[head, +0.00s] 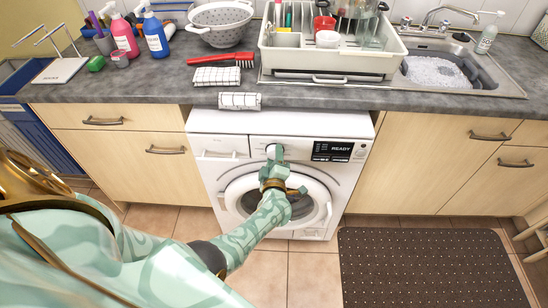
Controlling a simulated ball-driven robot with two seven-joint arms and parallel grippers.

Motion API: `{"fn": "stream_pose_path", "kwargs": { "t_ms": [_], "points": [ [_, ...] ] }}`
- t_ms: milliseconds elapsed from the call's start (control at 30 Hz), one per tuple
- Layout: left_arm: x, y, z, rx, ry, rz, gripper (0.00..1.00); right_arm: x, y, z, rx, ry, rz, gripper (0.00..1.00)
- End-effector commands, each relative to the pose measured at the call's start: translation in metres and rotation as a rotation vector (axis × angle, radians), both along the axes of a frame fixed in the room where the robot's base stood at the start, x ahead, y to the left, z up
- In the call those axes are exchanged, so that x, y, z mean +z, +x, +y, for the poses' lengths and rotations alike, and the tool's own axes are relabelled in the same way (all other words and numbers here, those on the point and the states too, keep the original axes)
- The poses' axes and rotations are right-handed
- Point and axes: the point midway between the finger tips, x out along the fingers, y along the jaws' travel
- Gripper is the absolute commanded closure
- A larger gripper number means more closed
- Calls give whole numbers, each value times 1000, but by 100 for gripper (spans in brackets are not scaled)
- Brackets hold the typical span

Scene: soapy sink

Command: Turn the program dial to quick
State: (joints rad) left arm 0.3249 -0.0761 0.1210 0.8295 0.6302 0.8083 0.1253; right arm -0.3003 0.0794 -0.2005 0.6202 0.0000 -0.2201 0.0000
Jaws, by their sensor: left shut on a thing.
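The white washing machine (211,128) stands under the counter with its round door shut. Its display (332,151) reads READY. My left gripper (275,154) reaches to the control panel and is shut on the program dial, left of the display. The gripper covers most of the dial, so its pointer and the program marks cannot be read. My left forearm crosses in front of the round door (316,205) and hides part of it. My right gripper is not in view.
A detergent drawer (220,154) is left of the dial. Above are a checked cloth (239,101) over the counter edge, a red brush (220,60), a dish rack (331,62) and a foamy sink (435,73). A dark mat (433,265) lies on the tiled floor at right.

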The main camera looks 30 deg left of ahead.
Motion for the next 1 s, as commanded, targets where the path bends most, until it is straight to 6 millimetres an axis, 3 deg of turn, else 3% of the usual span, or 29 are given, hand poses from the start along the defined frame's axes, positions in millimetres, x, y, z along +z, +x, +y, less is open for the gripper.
{"fn": "stream_pose_path", "kwargs": {
  "t_ms": [700, 733, 800, 1000],
  "points": [
    [-2, -1, -1, -3, 65, 46, 76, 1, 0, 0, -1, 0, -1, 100],
    [-2, -1, -1, -3, 65, 46, 47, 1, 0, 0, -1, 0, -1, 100],
    [-2, -1, -1, -3, 65, 44, 31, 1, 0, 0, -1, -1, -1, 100],
    [-1, 0, -1, -1, 65, 42, 31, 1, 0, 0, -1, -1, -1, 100]
  ]
}}
